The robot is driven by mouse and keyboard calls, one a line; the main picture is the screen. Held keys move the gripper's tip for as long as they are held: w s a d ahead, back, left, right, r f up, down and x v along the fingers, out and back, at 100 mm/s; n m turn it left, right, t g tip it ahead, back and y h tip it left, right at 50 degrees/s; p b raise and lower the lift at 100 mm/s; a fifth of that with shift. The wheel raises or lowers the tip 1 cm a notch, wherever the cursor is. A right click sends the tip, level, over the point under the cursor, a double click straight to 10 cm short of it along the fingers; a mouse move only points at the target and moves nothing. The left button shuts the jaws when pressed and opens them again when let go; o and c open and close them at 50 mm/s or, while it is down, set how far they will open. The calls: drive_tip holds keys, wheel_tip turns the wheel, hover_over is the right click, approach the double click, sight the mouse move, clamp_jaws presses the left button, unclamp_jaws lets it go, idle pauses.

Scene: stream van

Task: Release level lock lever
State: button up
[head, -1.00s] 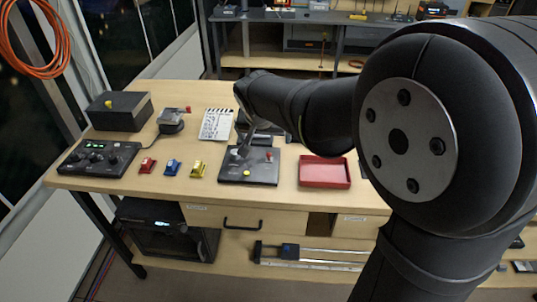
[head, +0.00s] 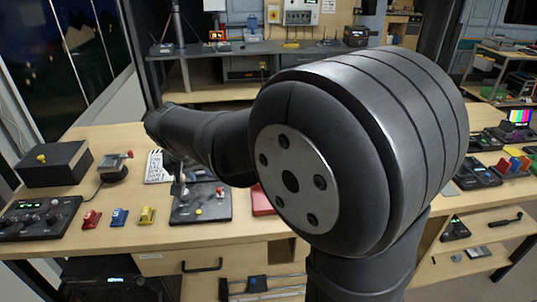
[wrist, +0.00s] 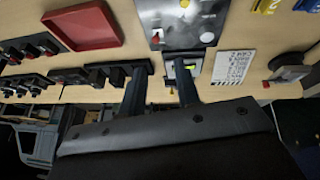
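A dark control panel (head: 203,206) lies on the wooden table. It has a small red-tipped lever (head: 220,190) at its far right and a yellow knob (head: 198,211) near its front. In the wrist view the panel (wrist: 175,20) is at the top, with the red tip (wrist: 156,38) at its left and a pale round knob (wrist: 207,37) at its right. My gripper (wrist: 161,70) is open there, with nothing seen between its fingers, apart from the red tip. In the head view my gripper (head: 177,183) is over the panel's far left part and hides some of it. I cannot tell which control is the level lock.
A red tray (wrist: 83,27) lies beside the panel, partly behind my arm in the head view. Red (head: 91,217), blue (head: 119,216) and yellow (head: 147,214) blocks stand left of the panel.

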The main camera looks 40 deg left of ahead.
sight(219, 192)
drive_tip(key=s+a+f+n, duration=0.1)
drive_tip(key=s+a+f+n+h, duration=0.1)
drive_tip(key=f, duration=0.1)
drive_tip(key=s+a+f+n+h, duration=0.1)
drive_tip(key=a+f, duration=0.1)
drive_tip(key=shift+f+t, duration=0.1)
drive_tip(key=shift+t, duration=0.3)
clamp_jaws()
drive_tip(key=x, duration=1)
drive_tip(key=w, duration=0.2)
drive_tip(key=shift+w+d, duration=0.1)
drive_tip(key=shift+w, duration=0.15)
drive_tip(key=shift+w+r, duration=0.35)
drive_tip(key=shift+w, duration=0.35)
